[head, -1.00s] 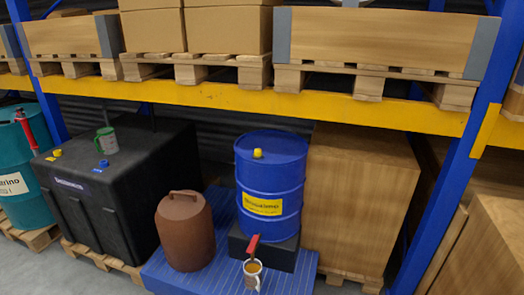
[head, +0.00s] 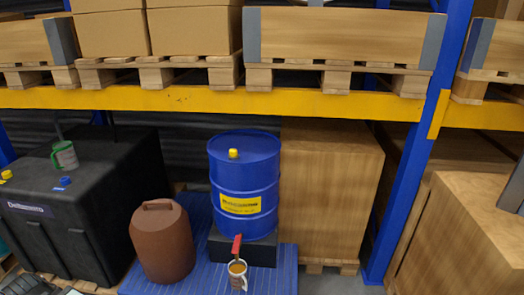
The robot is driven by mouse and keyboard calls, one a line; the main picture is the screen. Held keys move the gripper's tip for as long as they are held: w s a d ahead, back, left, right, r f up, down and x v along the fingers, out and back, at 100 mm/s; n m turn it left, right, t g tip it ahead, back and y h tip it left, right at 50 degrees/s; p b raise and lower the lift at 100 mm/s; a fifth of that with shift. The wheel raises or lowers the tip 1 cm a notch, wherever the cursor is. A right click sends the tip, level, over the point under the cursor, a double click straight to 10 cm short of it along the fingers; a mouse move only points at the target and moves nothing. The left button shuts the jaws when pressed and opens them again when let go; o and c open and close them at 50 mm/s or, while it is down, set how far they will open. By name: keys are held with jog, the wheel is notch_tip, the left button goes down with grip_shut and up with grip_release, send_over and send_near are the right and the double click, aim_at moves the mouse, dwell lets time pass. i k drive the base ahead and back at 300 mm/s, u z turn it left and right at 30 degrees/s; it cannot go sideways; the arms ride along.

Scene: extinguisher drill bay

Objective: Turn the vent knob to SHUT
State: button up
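A blue drum (head: 243,187) with a yellow label stands on a black block (head: 243,247) in the head view. A small yellow knob or cap (head: 233,154) sits on its top; it may be the vent knob. No SHUT marking or knob setting is legible. A red-handled tap (head: 237,245) is low on the drum's front. A mug (head: 237,276) with orange-brown contents stands below the tap.
A brown lidded can (head: 162,242) stands left of the drum on a blue ribbed platform (head: 205,285). A black tank (head: 75,205) is further left, with a green mug (head: 65,155) on top. A wooden crate (head: 330,190), blue upright (head: 405,180) and yellow shelf beam (head: 200,99) border the drum.

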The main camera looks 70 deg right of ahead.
aim_at(234, 152)
jog(key=z, duration=0.35)
jog(key=i, duration=1)
jog(key=u, duration=0.1)
